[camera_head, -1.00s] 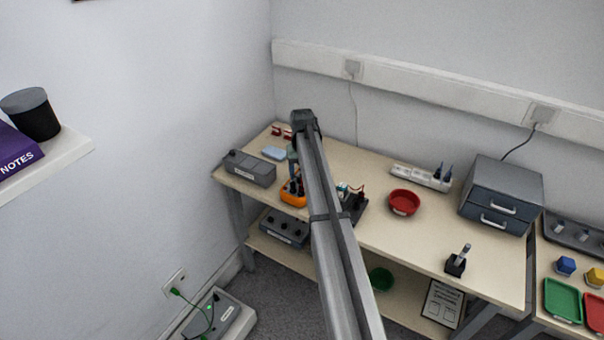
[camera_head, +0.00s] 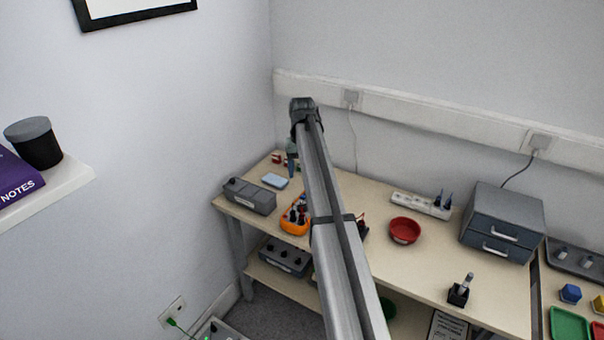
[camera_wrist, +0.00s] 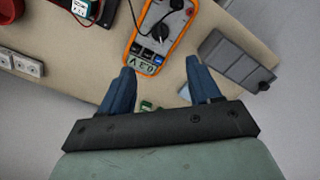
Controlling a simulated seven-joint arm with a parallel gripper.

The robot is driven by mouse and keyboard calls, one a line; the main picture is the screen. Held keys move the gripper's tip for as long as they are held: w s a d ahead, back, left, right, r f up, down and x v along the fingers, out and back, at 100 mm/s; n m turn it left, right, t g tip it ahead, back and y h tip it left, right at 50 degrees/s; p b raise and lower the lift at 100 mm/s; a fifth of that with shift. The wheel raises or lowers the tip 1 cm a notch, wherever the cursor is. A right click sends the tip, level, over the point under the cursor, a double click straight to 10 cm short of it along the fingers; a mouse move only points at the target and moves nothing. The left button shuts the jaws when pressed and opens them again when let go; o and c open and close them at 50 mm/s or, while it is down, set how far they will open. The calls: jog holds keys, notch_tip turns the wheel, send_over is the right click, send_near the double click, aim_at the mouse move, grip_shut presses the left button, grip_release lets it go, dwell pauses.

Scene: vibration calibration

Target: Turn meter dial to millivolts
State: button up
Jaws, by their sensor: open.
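The orange meter (camera_head: 296,217) lies on the workbench, left of my arm in the head view and partly hidden by it. In the wrist view the meter (camera_wrist: 150,52) has an orange rim and a grey face. Dial markings are too small to read. My gripper (camera_wrist: 153,90) is open and empty, its two blue fingers apart, with the meter's display end showing beyond and between them. In the head view my gripper (camera_head: 292,160) hangs above the bench behind the meter.
A grey box (camera_head: 250,197) stands left of the meter, and a light-blue block (camera_head: 275,181) lies behind it. A red bowl (camera_head: 404,230), a white power strip (camera_head: 420,205) and a grey drawer unit (camera_head: 502,222) stand to the right. The bench (camera_head: 440,265) has free room at the front right.

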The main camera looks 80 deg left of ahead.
aim_at(302, 204)
jog(key=shift+a+f, duration=0.1)
dwell(0.3)
notch_tip(302, 204, down, 14)
jog(key=shift+r, duration=0.15)
dwell(0.5)
jog(key=c, duration=1)
